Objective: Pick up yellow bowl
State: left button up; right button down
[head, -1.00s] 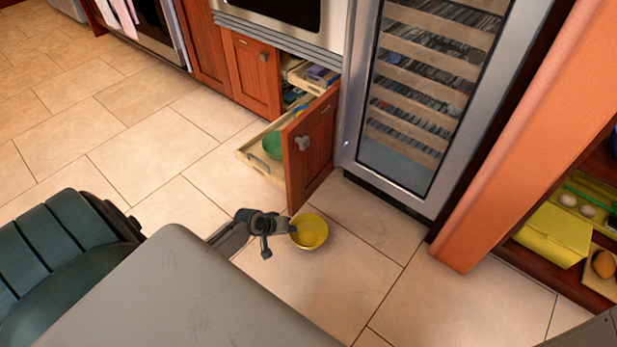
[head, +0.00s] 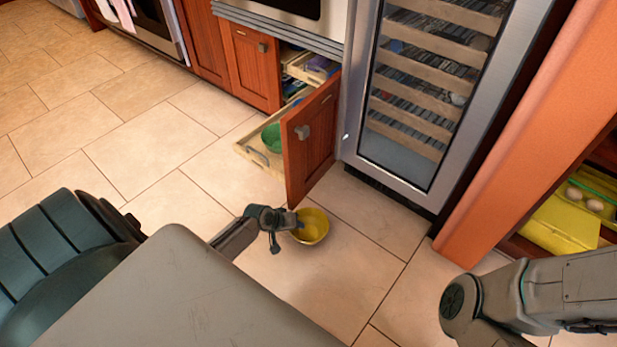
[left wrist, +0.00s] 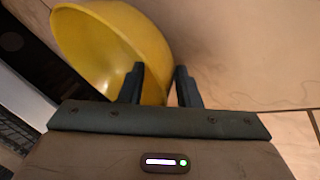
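The yellow bowl (head: 316,229) is on the tiled floor in front of the open cabinet door in the head view. My left gripper (head: 294,221) is at the bowl's left side, overlapping its rim. In the left wrist view the bowl (left wrist: 115,45) fills the upper left. The two fingers of my left gripper (left wrist: 161,88) stand apart, with the bowl's right edge in the gap between them. One finger overlaps the bowl and the other is just outside its edge. I cannot tell whether either finger touches it. My right gripper is out of view.
An open wooden cabinet door (head: 311,143) stands just behind the bowl. A pulled-out drawer (head: 247,152) holds a green bowl (head: 272,137). A glass-front cooler (head: 415,95) is to the right. Floor around the bowl's front is clear.

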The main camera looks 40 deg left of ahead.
pick_arm(q)
grip_shut()
jog(key=shift+r, duration=0.2)
dwell(0.3)
